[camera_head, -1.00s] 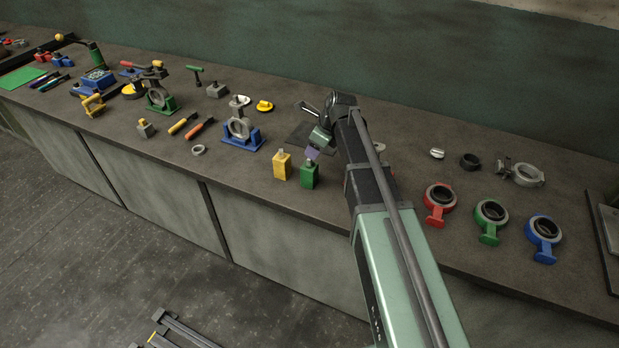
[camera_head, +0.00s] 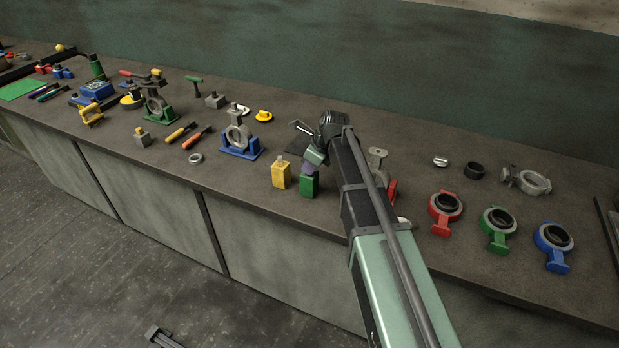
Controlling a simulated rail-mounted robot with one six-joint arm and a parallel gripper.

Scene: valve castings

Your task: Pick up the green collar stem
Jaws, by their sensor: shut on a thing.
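The green collar stem (camera_head: 309,187) shows as an upright green block on the bench, just right of a yellow block of like shape. My gripper (camera_head: 308,168) points down at its top and is shut on it; the fingers hide the upper end. The green block appears to stand on the bench still; I see no clear gap under it.
The yellow block (camera_head: 281,175) stands close on the left. A blue-based valve (camera_head: 240,141) is further left. A grey valve part (camera_head: 377,160) is partly behind my arm. Red (camera_head: 445,207), green (camera_head: 498,224) and blue (camera_head: 553,240) ring parts lie right.

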